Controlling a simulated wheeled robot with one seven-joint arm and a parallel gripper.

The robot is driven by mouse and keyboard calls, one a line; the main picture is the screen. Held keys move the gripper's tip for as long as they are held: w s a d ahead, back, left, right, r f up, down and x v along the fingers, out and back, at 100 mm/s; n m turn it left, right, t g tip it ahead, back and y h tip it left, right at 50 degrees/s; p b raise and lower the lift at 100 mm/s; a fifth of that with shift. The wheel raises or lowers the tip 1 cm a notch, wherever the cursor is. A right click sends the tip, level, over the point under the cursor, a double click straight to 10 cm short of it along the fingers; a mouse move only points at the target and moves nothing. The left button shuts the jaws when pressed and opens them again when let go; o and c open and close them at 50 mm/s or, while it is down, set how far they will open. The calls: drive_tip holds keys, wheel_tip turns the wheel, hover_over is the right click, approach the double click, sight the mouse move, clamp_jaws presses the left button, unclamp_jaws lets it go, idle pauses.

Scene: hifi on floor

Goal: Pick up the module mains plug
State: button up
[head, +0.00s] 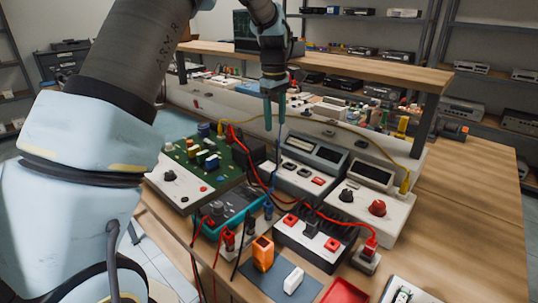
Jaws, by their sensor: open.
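My gripper (275,113) points down above the bench, its two teal fingers apart with nothing seen between them. It hangs over the row of instruments, just behind the green circuit board module (212,160). I cannot tell for sure which item is the module mains plug. A small grey block with a red plug top (368,253) sits at the front right, with a red cable running to it. Black and red plugs (229,238) with cables cluster at the front edge of the instruments. My gripper is well away from both.
An orange holder (263,252) and a white block (293,280) stand on a dark blue mat (268,285). A red tray (345,292) lies beside it. Instruments and loose cables crowd the middle. The wooden bench (480,215) is clear at right. A raised shelf (370,68) runs behind.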

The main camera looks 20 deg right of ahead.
drive_tip(key=p, duration=0.1)
hover_over(276, 148)
drive_tip(key=f, duration=0.5)
drive_tip(key=shift+s+a, duration=0.15)
drive_tip(key=shift+s, duration=0.15)
drive_tip(key=shift+w+f+p, duration=0.15)
drive_tip(key=shift+f+p, duration=0.5)
drive_tip(key=shift+f, duration=0.75)
drive_tip(key=shift+w+f+p, duration=0.1)
drive_tip(key=shift+f+p, duration=0.55)
drive_tip(key=shift+f, duration=0.75)
clamp_jaws()
